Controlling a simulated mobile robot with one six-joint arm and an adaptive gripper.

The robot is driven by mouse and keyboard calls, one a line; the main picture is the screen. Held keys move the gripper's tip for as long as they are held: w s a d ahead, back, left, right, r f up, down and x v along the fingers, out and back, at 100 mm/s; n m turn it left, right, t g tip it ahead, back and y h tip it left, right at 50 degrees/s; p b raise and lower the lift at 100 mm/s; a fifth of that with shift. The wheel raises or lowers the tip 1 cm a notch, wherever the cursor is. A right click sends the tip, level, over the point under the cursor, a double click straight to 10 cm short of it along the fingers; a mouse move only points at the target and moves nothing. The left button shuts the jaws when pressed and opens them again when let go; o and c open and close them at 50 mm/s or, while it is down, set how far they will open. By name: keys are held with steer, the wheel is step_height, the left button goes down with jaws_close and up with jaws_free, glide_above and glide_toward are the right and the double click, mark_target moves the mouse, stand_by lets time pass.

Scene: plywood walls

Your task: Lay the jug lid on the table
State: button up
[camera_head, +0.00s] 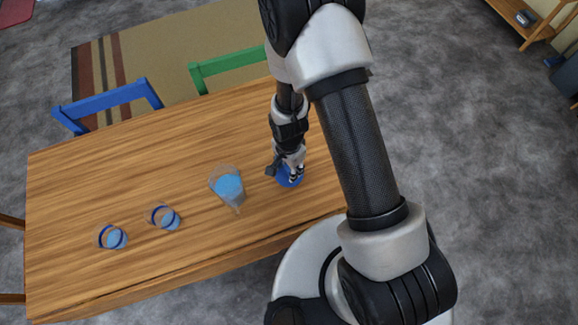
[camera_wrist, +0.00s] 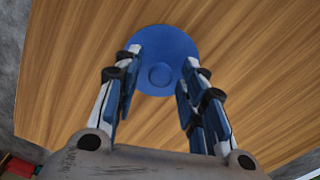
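The jug lid (camera_wrist: 160,38) is a round blue disc with a small raised knob in its middle. It appears to lie flat on the wooden table (camera_head: 120,185), right of the jug; it also shows in the head view (camera_head: 287,182), partly hidden by my gripper. My gripper (camera_wrist: 162,62) is just above the lid, pointing down. Its fingers are spread, one on each side of the knob, with visible gaps to it. The clear jug (camera_head: 228,187) stands uncovered with blue-looking liquid inside.
Two clear glasses with blue bands, a nearer-left one (camera_head: 112,238) and another (camera_head: 163,217), stand left of the jug. A blue chair (camera_head: 110,103) and a green chair (camera_head: 228,64) are at the far edge. The table's far left is clear.

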steer(key=s+d+r+n+t+p, duration=0.1)
steer(key=d+r+n, duration=0.15)
steer(key=r, duration=1.35)
steer(key=s+d+r+n+t+p, duration=0.1)
steer(key=d+r+n+t+p, duration=0.15)
steer(key=r, duration=1.45)
steer(key=s+d+r+n+t, duration=0.1)
steer(key=s+d+r+n, duration=0.4)
steer(key=s+r, duration=0.5)
steer(key=shift+s+d+r+b, duration=0.35)
steer(key=shift+s+d, duration=0.05)
steer(key=shift+s, duration=0.45)
